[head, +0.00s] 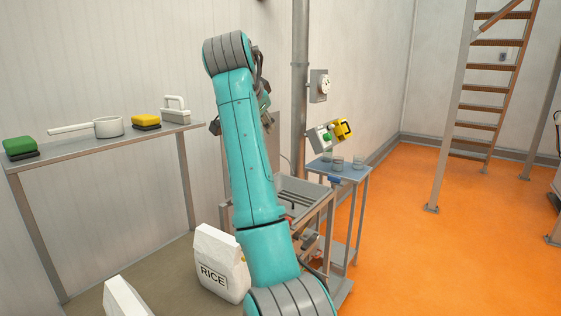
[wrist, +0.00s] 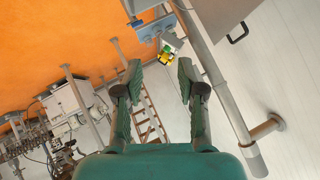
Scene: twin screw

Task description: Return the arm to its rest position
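My gripper (wrist: 158,76) shows in the wrist view with its two green fingers spread apart and nothing between the tips. It is in the air, clear of any surface I can see. In the head view my turquoise arm rises from the bottom to a bend near the top and folds away behind itself, so the gripper is hidden there.
A bag of rice (head: 220,264) stands close beside my arm. Behind the arm are a sink (head: 305,188), a pipe (head: 300,80) and a small blue table (head: 352,175) with jars. Orange floor (head: 430,260) is open at right.

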